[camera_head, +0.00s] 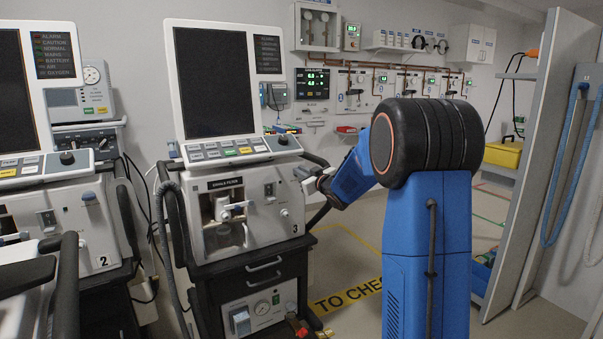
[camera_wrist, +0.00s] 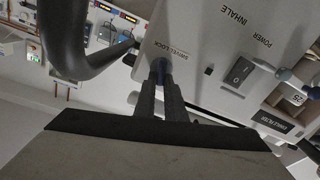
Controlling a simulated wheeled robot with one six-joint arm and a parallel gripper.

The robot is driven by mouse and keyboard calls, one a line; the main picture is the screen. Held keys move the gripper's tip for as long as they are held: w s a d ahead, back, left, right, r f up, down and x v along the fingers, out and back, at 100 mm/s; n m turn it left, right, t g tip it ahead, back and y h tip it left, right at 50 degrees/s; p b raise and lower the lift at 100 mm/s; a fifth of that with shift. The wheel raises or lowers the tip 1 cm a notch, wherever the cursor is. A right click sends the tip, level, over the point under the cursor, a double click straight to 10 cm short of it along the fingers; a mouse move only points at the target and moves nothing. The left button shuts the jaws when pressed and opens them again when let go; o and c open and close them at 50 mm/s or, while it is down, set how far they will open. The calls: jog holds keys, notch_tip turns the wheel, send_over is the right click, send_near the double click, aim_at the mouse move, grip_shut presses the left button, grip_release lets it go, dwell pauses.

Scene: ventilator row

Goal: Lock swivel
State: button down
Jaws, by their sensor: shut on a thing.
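Ventilator number 3 (camera_head: 268,218) stands left of my arm in the head view, with a dark screen on top. Its light panel (camera_wrist: 200,40) fills much of the wrist view and bears a "SWIVEL LOCK" label. My gripper (camera_wrist: 163,78) reaches that panel just by the label. Its two dark fingers are shut on a small blue-grey swivel lock knob (camera_wrist: 160,65), mostly hidden between the fingertips. In the head view my gripper (camera_head: 311,183) is at the panel's right edge, and the knob cannot be made out there.
A thick black curved bar (camera_wrist: 70,45) is close to my gripper in the wrist view. A power switch (camera_wrist: 240,71) sits on the same panel. Ventilator number 2 (camera_head: 88,222) stands at the left. A grey partition (camera_head: 545,150) is at the right.

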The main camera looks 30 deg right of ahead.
jog(key=shift+a+f+n, duration=0.2)
jog(key=shift+f+n, duration=0.05)
jog(key=shift+n, duration=2.2)
jog(key=shift+a+f+n, duration=0.15)
jog(key=shift+f+n, duration=0.1)
jog(key=shift+n, duration=2.15)
jog(key=shift+a+f+n, duration=0.2)
jog(key=shift+f+n, duration=0.05)
jog(key=shift+n, duration=2.2)
jog(key=c, duration=1.8)
grip_release()
jog(key=shift+s, duration=0.1)
